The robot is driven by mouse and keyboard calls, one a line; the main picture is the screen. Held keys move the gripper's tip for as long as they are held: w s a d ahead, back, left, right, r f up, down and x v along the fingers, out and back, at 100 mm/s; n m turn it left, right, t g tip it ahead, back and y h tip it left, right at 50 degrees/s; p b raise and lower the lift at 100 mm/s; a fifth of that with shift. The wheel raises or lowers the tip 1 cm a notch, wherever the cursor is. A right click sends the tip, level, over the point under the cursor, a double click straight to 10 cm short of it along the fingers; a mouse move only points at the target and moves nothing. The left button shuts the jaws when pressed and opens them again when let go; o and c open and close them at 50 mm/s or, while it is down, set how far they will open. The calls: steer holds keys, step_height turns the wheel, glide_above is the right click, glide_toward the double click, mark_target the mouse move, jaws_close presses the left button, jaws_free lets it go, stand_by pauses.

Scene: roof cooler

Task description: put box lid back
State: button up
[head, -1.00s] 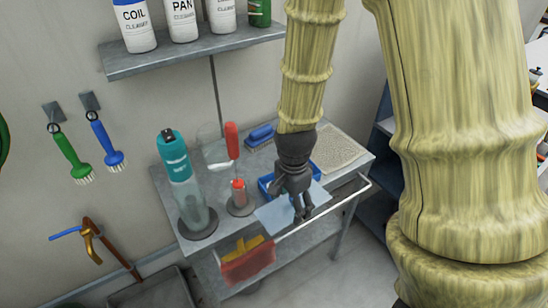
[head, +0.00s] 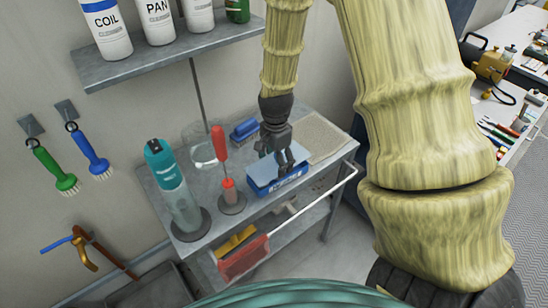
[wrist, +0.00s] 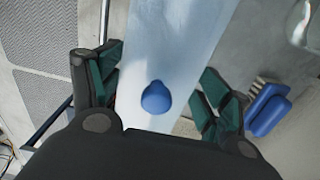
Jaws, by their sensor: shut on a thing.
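The lid is a pale blue sheet with a round blue knob. In the head view the lid (head: 262,170) is over the blue box (head: 280,188), which is on the metal cart top. I cannot tell whether it is fully seated. My gripper (head: 286,164) points down at the lid and is shut on it. In the wrist view the lid (wrist: 170,45) runs between my gripper's fingers (wrist: 156,98), with the knob between them. The lid hides the inside of the box.
Left of the box stand a red-handled tool (head: 221,150) in a holder and a teal bottle (head: 172,185). A blue brush (head: 245,130) lies behind, a textured mat (head: 318,138) to the right. A rail (head: 305,208) runs along the cart's front.

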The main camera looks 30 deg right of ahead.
mark_target(274, 162)
steer(key=shift+w+d+f+p, duration=0.15)
steer(key=shift+w+d, duration=0.15)
steer(key=shift+w, duration=0.3)
steer(key=shift+w+d+r+p, duration=0.15)
steer(key=shift+w+d, duration=0.1)
steer(key=shift+w, duration=0.3)
steer(key=shift+s+f+p, duration=0.1)
steer(key=shift+f+p, duration=0.45)
steer(key=shift+f, duration=0.35)
steer(key=shift+f+p, duration=0.35)
steer(key=shift+f, duration=0.55)
steer(key=shift+f, duration=0.45)
steer(key=o, duration=1)
steer(key=shift+r+b, duration=2.05)
steer(key=shift+r, duration=4.35)
